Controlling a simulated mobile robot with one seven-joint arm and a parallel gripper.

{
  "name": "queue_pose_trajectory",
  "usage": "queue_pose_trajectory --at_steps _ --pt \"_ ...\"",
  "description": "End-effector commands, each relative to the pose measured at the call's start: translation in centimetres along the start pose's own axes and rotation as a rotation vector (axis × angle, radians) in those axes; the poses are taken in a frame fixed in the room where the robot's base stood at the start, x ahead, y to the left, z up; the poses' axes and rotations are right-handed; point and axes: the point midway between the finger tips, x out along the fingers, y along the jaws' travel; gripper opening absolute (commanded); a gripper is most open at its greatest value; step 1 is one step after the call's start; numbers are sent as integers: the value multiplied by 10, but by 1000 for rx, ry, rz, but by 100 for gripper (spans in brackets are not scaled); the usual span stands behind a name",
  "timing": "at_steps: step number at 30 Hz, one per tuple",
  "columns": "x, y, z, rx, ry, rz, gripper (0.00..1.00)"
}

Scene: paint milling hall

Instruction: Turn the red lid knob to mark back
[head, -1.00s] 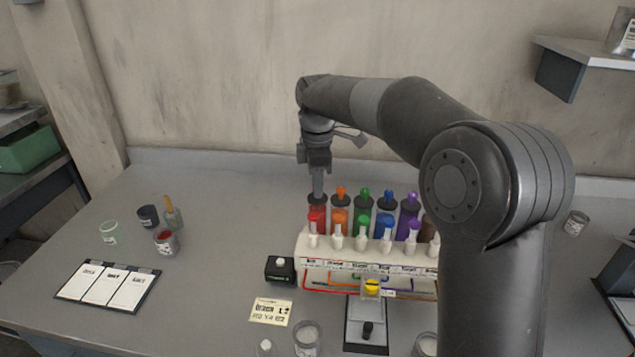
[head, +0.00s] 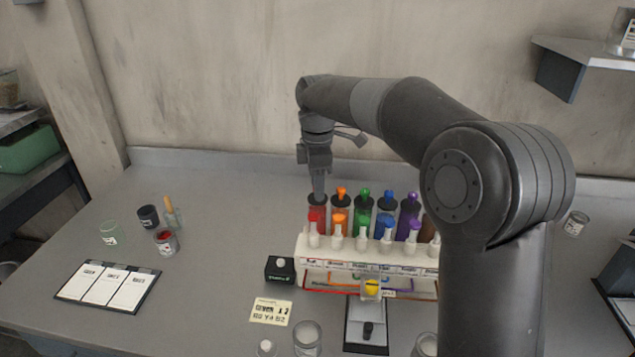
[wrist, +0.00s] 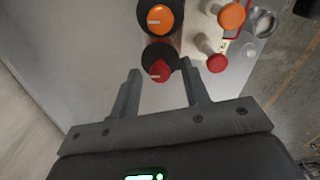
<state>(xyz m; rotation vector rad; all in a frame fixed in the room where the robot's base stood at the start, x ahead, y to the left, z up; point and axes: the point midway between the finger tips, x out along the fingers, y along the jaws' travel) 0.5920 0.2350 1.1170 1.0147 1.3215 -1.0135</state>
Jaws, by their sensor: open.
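The red lid knob (wrist: 160,71) sits on a dark round lid in the wrist view, just beyond and between my two fingertips. My gripper (wrist: 160,75) is open, with one finger on each side of the red lid; the right finger is close to the lid's edge. In the head view my gripper (head: 318,192) points down at the red canister (head: 317,211), the leftmost in the row, and hides its knob. I cannot make out any marks around the knob.
The orange lid knob (wrist: 160,19) is right beside the red one. Red and orange plungers (wrist: 217,63) stand close to the right finger. The white dispenser rack (head: 345,262) holds several colored canisters.

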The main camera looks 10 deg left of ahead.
Motion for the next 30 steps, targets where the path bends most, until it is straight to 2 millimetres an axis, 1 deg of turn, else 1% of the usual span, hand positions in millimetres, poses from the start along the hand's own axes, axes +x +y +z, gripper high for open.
queue_pose_trajectory --at_steps 2,5,8,15,19,24,30 --pt "-1 0 0 0 0 0 42" --pt "-8 0 0 0 0 1 42" --pt "-24 0 0 0 0 3 42" --pt "-74 1 0 1 1 4 42" --pt "-93 1 0 0 1 2 42" --pt "-106 0 0 0 0 0 42" --pt "-108 0 0 0 0 -1 42"
